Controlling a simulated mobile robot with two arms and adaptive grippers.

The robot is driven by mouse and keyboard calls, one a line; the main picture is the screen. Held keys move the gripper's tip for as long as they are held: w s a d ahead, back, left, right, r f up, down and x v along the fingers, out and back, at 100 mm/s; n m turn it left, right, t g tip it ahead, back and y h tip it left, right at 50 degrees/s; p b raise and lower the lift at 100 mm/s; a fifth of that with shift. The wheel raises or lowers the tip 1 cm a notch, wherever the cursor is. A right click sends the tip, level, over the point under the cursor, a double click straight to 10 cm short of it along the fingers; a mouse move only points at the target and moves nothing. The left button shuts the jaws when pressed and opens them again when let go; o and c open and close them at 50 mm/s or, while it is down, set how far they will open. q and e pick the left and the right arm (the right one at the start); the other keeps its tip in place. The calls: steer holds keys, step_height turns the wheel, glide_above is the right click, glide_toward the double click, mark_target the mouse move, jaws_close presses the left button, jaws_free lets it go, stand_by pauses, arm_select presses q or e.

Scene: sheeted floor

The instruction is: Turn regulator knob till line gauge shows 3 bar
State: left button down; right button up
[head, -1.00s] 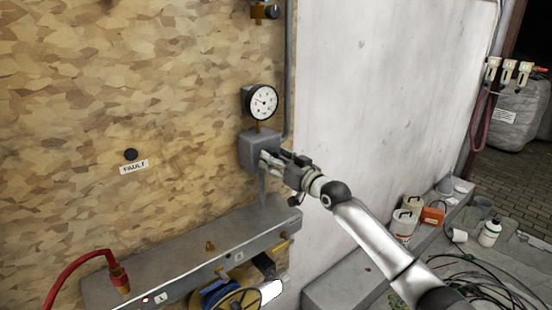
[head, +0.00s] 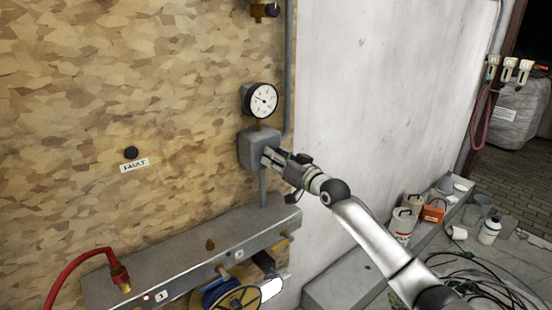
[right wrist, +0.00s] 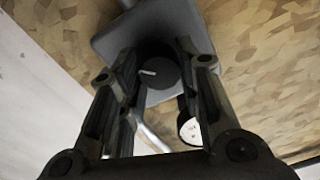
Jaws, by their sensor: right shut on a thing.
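The line gauge (head: 262,100) has a round white dial in a black rim and sits above the grey regulator body (head: 252,147) on the board. Its needle is too small to read exactly. My right gripper (head: 270,157) reaches the regulator's right-hand face. In the right wrist view its fingers (right wrist: 157,58) are shut on the dark round regulator knob (right wrist: 158,75), one on each side; a short pale mark shows on the knob. The gauge also shows there (right wrist: 190,129), partly behind a finger. The knob is hidden in the head view. My left gripper is not in view.
A grey metal ledge (head: 190,257) runs below, with a red hose (head: 78,258) at its left and a yellow reel (head: 238,300) under it. A grey pipe (head: 289,70) runs up beside the gauge. Containers and dark cables lie at the right.

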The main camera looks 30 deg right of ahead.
steer(key=o, duration=1)
steer(key=shift+s, duration=0.15)
steer(key=s, duration=0.7)
steer(key=s+d, duration=0.1)
steer(key=s, duration=0.3)
steer(key=shift+s, duration=0.35)
